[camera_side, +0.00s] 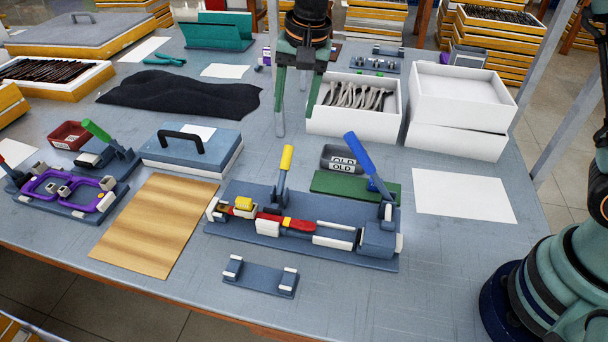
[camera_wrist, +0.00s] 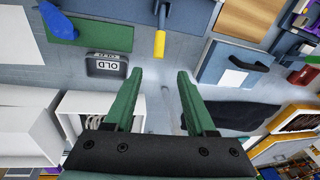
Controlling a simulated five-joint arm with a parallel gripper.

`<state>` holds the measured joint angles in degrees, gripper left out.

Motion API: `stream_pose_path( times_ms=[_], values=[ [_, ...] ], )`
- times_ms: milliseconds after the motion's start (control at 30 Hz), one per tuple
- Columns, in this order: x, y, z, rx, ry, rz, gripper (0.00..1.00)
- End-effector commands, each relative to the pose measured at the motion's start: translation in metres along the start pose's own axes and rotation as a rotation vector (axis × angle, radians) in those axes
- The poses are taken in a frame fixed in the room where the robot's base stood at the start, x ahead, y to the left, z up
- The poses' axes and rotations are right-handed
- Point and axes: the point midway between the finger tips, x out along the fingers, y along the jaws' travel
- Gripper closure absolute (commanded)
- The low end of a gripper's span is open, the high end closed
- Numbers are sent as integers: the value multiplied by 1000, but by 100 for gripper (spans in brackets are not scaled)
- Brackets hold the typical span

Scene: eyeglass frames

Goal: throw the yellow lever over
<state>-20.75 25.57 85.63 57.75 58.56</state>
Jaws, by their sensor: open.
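The yellow lever (camera_side: 286,160) stands up, tilted slightly, from the blue-grey fixture (camera_side: 225,230) in the middle of the table. In the wrist view the yellow lever (camera_wrist: 160,43) shows at the top centre, beyond my fingertips. My gripper (camera_side: 296,130) hangs above the table behind the lever, with its fingers apart and nothing between them. In the wrist view my gripper (camera_wrist: 160,75) also shows its two green fingers spread wide. The fixture carries a blue lever (camera_side: 364,158) at its right end, tilted up to the left. A red and yellow part lies along the fixture.
A grey bin marked OLD (camera_side: 341,158) and a green board (camera_side: 330,185) sit behind the fixture. White boxes (camera_side: 455,105) stand at the back right. A handled blue-lidded box (camera_side: 225,148) and a wooden board (camera_side: 150,225) are to the left. A small bracket (camera_side: 260,278) lies in front.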

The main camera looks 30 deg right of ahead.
Motion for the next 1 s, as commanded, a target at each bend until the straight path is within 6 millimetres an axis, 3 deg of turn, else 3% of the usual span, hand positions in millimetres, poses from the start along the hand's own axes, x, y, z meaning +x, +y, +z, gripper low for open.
stream_pose_path(
  times_ms=[133,267,400,633,800,1000],
  values=[
    [-9,6,-3,-17,8,-9,44],
    [-33,29,-9,-76,33,-30,44],
    [-65,68,-13,-179,77,-54,44],
    [-100,136,-6,-355,160,-74,44],
    [-111,183,6,-483,229,-71,44],
    [-110,225,22,-607,294,-53,44]
  ],
)
